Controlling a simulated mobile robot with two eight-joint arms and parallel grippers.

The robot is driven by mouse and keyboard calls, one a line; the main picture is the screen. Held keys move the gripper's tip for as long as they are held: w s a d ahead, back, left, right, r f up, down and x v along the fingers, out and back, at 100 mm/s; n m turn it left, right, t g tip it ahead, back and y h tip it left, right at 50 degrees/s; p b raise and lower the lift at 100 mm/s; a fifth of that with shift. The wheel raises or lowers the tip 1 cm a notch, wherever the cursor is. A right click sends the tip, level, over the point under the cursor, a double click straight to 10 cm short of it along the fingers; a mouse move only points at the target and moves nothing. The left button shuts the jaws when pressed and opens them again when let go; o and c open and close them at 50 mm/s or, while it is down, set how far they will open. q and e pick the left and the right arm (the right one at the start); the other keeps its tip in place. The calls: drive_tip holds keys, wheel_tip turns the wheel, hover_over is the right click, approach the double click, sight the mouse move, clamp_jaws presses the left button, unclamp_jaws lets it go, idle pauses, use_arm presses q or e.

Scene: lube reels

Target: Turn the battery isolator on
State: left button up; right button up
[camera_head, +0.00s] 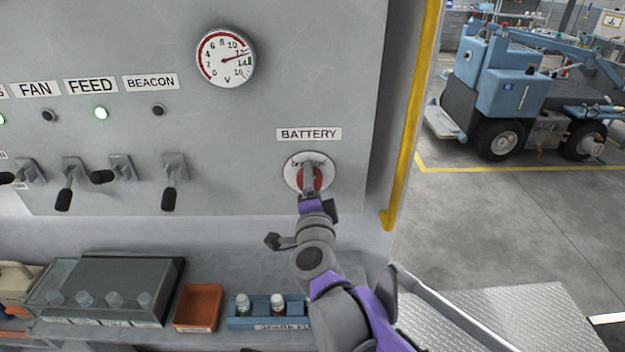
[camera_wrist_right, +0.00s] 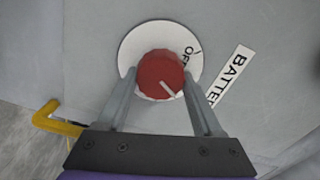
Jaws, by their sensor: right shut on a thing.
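The battery isolator is a red knob (camera_wrist_right: 161,75) on a round white plate (camera_head: 293,171), below the BATTERY label (camera_head: 308,134) on the grey panel. My right gripper (camera_head: 310,185) is at the knob, with one finger on each side of it in the right wrist view (camera_wrist_right: 164,90). It is shut on the knob. A white line on the knob's face points toward the lower right in the wrist view. Lettering beginning "OF" shows on the plate at the knob's upper right there; the rest is unclear. My left gripper is not in view.
A voltmeter (camera_head: 226,57) reads about 12. Toggle levers (camera_head: 172,180) and a lit FEED lamp (camera_head: 101,113) are on the panel's left. Below are an orange tray (camera_head: 198,308) and a blue bottle rack (camera_head: 262,323). A yellow rail (camera_head: 408,120) edges the panel's right.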

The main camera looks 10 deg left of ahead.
drive_tip(key=shift+f+m, duration=0.1)
drive_tip(key=shift+m, duration=1.4)
drive_tip(key=o, duration=1.4)
drive_tip(key=shift+c, duration=0.2)
drive_tip(key=v, duration=1.1)
drive_tip(key=shift+w+d, duration=0.1)
